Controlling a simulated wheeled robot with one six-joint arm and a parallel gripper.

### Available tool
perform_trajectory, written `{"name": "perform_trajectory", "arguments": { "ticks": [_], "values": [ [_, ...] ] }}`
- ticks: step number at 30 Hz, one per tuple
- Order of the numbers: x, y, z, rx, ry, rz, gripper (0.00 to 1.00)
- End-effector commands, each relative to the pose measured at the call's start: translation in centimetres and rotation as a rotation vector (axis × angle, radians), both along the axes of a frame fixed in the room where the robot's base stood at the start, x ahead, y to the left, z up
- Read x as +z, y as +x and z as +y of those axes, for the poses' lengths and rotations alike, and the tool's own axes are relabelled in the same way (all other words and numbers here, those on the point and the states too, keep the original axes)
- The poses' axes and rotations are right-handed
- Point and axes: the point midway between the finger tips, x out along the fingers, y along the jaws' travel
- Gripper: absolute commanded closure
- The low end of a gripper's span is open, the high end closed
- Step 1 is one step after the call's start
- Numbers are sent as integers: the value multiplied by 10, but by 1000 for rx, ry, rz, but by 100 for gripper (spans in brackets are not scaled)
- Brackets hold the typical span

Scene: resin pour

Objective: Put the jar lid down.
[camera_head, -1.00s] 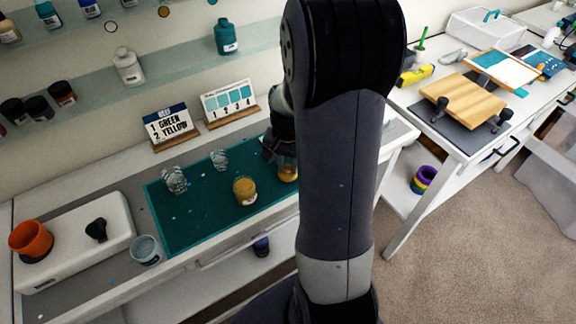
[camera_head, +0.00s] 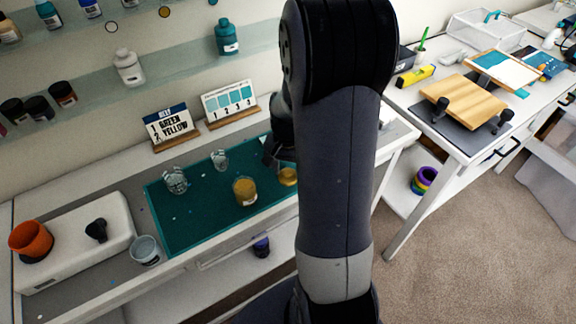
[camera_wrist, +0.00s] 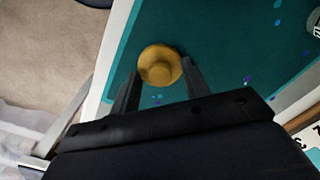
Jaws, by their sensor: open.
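The jar lid (camera_head: 288,176), a round golden-yellow piece, lies on the teal mat (camera_head: 190,228) near its right end, partly hidden by my arm in the head view. In the wrist view the lid (camera_wrist: 160,65) appears between and just beyond the tips of my gripper (camera_wrist: 161,74). The two fingers are spread apart, one on each side of it. The picture does not show clearly whether either finger touches it. A glass jar with yellow content (camera_head: 245,191) stands on the mat to the left of the lid. In the head view my gripper (camera_head: 276,152) is mostly hidden.
Two clear cups (camera_head: 175,180) (camera_head: 220,160) stand on the mat. A pale cup (camera_head: 146,251) stands just left of the mat, beside a white box (camera_head: 75,250) with an orange cup (camera_head: 31,238). Two cards stand behind. The mat's front middle is clear.

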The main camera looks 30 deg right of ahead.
Motion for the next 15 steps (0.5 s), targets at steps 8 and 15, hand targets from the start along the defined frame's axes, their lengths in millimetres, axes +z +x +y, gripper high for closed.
{"name": "perform_trajectory", "arguments": {
  "ticks": [8,15],
  "values": [
    [27,1,0,0,-2,-6,56],
    [80,2,0,0,-3,-7,56]
  ]
}}
